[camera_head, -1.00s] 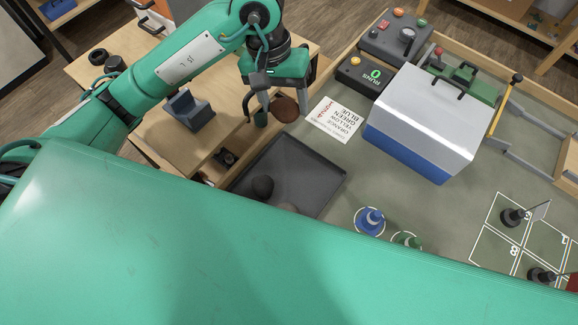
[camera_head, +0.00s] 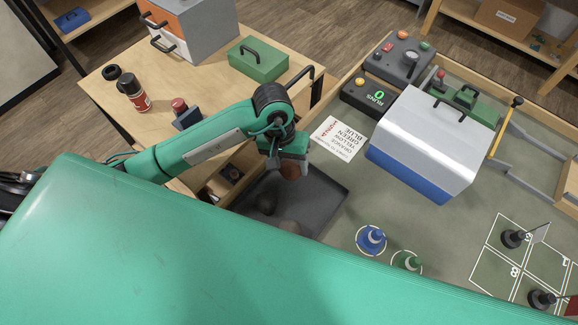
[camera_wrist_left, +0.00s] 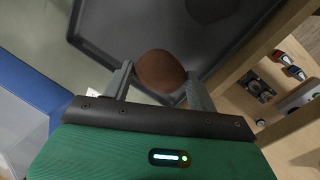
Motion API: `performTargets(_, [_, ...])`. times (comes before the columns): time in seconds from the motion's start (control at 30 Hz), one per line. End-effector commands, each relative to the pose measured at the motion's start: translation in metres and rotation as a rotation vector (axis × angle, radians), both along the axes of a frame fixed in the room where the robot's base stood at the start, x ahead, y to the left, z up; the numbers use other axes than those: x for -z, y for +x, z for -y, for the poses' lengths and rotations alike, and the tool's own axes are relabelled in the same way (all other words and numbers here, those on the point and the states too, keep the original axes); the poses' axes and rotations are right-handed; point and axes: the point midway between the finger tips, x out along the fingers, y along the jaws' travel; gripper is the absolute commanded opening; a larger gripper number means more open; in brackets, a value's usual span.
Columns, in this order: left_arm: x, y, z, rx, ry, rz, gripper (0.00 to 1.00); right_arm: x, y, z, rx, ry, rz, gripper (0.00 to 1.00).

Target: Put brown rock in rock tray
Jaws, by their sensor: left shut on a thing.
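My left gripper (camera_head: 280,167) is shut on the brown rock (camera_head: 291,171), above the upper left part of the rock tray. The rock also shows between the two fingers in the left wrist view (camera_wrist_left: 160,72). The rock tray (camera_head: 325,190) is a dark flat tray with a low rim on the green-grey table. A dark rock (camera_head: 267,203) and a greyish rock (camera_head: 289,227) lie in it, the second partly hidden by my green body. The left wrist view shows the tray (camera_wrist_left: 125,35) beyond the held rock. My right gripper is out of view.
A white and blue cooler box (camera_head: 425,140), a printed sheet (camera_head: 340,138) and a button box (camera_head: 372,95) stand right of the tray. The wooden bench (camera_head: 165,95) is at left. The tray's right part is clear.

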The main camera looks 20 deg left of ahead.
Motion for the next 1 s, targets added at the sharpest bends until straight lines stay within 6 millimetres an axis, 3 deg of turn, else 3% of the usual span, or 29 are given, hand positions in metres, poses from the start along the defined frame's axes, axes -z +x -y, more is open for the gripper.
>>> performTargets(0.17, [0.023, -0.001, 0.0, -0.001, -0.001, -0.002, 0.31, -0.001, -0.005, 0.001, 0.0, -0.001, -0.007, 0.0])
performTargets(0.57, [0.028, 0.0, 0.0, 0.001, 0.001, 0.0, 0.31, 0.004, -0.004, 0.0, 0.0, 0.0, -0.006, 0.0])
performTargets(0.6, [0.027, 0.0, 0.0, 0.001, 0.001, -0.001, 0.66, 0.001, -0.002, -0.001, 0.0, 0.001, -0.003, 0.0])
performTargets(0.67, [0.027, 0.0, 0.0, 0.001, 0.001, -0.001, 0.78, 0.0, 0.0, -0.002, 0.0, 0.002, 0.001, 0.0])
performTargets(1.0, [0.025, 0.0, 0.0, 0.0, 0.0, -0.001, 0.8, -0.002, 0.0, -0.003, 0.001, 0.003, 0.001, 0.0])
